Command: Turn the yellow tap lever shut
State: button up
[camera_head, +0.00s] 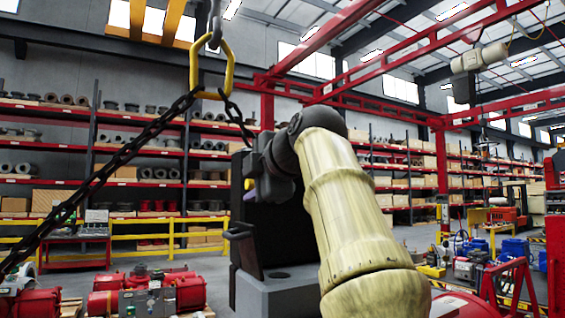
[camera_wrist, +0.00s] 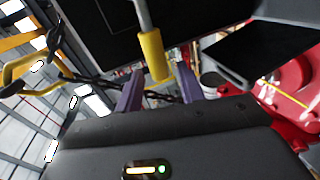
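The yellow tap lever (camera_wrist: 153,55) is near the top centre of the wrist view, a short yellow grip on a grey rod (camera_wrist: 143,14). My gripper (camera_wrist: 160,73) has two purple fingers, which stand apart. The lever's yellow end lies between the fingertips in the picture, with narrow gaps showing on both sides. I cannot tell how deep it sits between them. In the head view my gripper (camera_head: 249,190) is mostly hidden by my arm, at the left side of the dark actuator box (camera_head: 279,232). A small bit of yellow shows beside the purple finger there.
A black chain (camera_head: 110,165) hangs from a yellow hoist link (camera_head: 229,68) on the left, close to the box. Red machinery (camera_head: 150,293) stands at lower left. A yellow railing (camera_head: 145,238) and red shelves lie behind. A dark flat plate (camera_wrist: 262,50) juts out right of the lever.

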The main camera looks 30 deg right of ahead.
jog(key=v, duration=1.5)
jog(key=shift+s, duration=0.15)
